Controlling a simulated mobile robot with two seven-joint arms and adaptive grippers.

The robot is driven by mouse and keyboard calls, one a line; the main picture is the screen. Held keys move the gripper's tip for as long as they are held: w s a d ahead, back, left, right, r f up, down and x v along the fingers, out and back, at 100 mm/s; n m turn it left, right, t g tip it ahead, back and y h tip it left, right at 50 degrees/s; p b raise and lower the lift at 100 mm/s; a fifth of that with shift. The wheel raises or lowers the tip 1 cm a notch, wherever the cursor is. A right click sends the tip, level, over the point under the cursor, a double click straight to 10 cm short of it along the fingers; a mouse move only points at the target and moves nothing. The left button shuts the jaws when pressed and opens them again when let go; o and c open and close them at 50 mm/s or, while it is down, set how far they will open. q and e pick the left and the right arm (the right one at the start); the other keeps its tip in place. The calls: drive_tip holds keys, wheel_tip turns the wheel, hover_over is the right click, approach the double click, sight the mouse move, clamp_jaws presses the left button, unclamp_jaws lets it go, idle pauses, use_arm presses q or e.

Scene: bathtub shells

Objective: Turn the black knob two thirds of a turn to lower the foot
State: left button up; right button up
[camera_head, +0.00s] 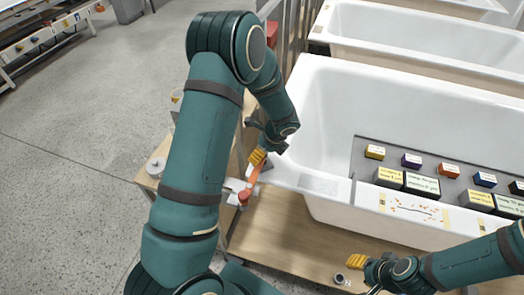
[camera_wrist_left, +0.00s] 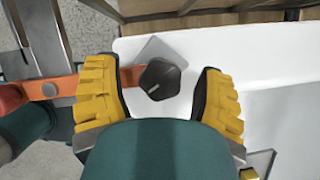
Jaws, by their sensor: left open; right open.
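My left gripper (camera_wrist_left: 158,92) is open, with one yellow finger pad on each side of the knob and visible gaps on both sides. In the head view my left gripper (camera_head: 257,158) is at the tub's near left corner, and I cannot make out the knob there. My right gripper (camera_head: 356,262) is open and empty, low in front of the tub. I cannot identify the foot in either view.
The white bathtub shell (camera_head: 330,85) stands on a wooden bench (camera_head: 275,235). An orange bar (camera_wrist_left: 58,88) lies close beside the left finger in the wrist view. A grey tray (camera_head: 370,150) in the tub holds several labelled blocks. A small round part (camera_head: 339,278) lies near my right gripper.

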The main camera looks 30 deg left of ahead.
use_arm(q)
drive_tip(key=shift+r, duration=0.1)
drive_tip(key=v, duration=1.2)
drive_tip(key=s+d+f+n+t+h, duration=0.2)
drive_tip(key=s+d+f+n+h, duration=0.6)
drive_tip(key=s+d+f+n, duration=0.8)
drive_tip(key=shift+s+d+f+n, duration=0.25)
drive_tip(key=shift+d+f+n, duration=0.75)
drive_tip(key=shift+n, duration=1.1)
drive_tip(key=shift+a+f, duration=0.2)
drive_tip(key=shift+a, duration=0.05)
